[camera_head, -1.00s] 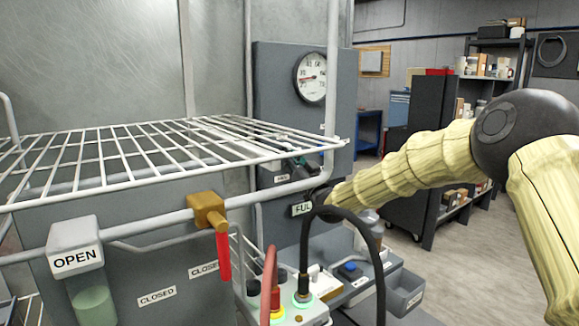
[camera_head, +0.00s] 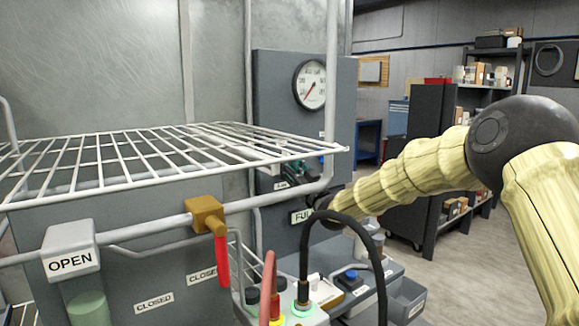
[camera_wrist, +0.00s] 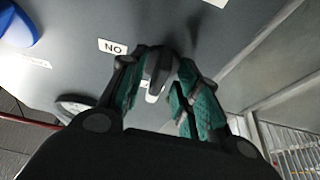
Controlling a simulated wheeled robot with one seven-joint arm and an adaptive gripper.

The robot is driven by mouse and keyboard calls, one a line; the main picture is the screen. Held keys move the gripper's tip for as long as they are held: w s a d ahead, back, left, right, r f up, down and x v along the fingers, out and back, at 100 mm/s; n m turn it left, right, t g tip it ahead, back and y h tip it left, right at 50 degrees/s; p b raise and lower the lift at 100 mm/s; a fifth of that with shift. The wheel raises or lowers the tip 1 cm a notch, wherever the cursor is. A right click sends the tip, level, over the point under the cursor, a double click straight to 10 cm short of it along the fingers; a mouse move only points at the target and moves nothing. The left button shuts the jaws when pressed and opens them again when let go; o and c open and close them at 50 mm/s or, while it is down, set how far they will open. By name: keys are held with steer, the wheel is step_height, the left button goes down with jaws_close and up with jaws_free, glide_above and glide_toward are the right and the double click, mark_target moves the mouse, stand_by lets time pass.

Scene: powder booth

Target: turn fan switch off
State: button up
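The grey switch knob (camera_wrist: 160,68) with a pale mark sits on a grey panel in the wrist view, beside a label reading NO. My gripper (camera_wrist: 160,85) has its two green-padded fingers on either side of the knob. The fingers are apart with the knob between them; whether both press on it I cannot tell. In the head view my gripper (camera_head: 293,168) is at the grey control panel (camera_head: 275,100), partly behind the wire rack and its tube. The knob is hidden there. A small label beneath is too blurred to read surely.
A round gauge (camera_head: 309,84) on the panel has its needle pointing down-left. A wire rack (camera_head: 150,160) and a red-handled valve (camera_head: 220,255) stand in front. A black hose (camera_head: 375,255) loops beside my arm. Floor at right is clear.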

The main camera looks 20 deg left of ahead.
steer(key=shift+r, duration=0.1)
steer(key=v, duration=1.2)
